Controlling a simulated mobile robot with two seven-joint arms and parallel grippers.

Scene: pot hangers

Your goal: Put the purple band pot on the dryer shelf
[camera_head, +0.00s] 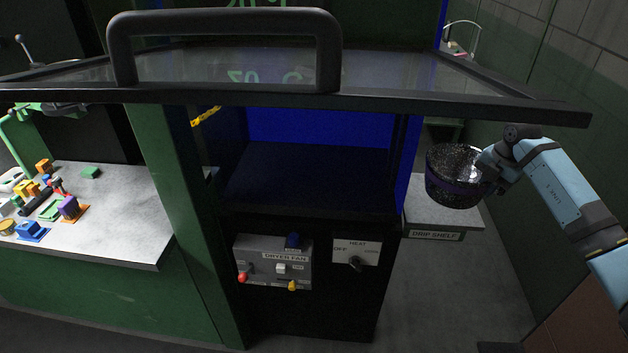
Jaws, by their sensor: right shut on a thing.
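The purple band pot (452,172) is a dark speckled pot with a purple band low on its side. It is at the right, at or just above the drip shelf (440,222); I cannot tell whether it touches the shelf. My right gripper (487,168) is shut on the pot at its right side. The dryer shelf (310,180) is the dark flat floor inside the blue-walled dryer at the centre, and it looks empty. The dryer door (420,90) is swung up, with its thick handle (225,14) toward me. My left gripper is not in view.
The dryer's right wall (409,150) stands between the pot and the dryer opening. The raised door overhangs the opening. Below are a fan panel (272,262) and a heat knob (356,263). A grey bench (120,220) with several coloured blocks is at the left.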

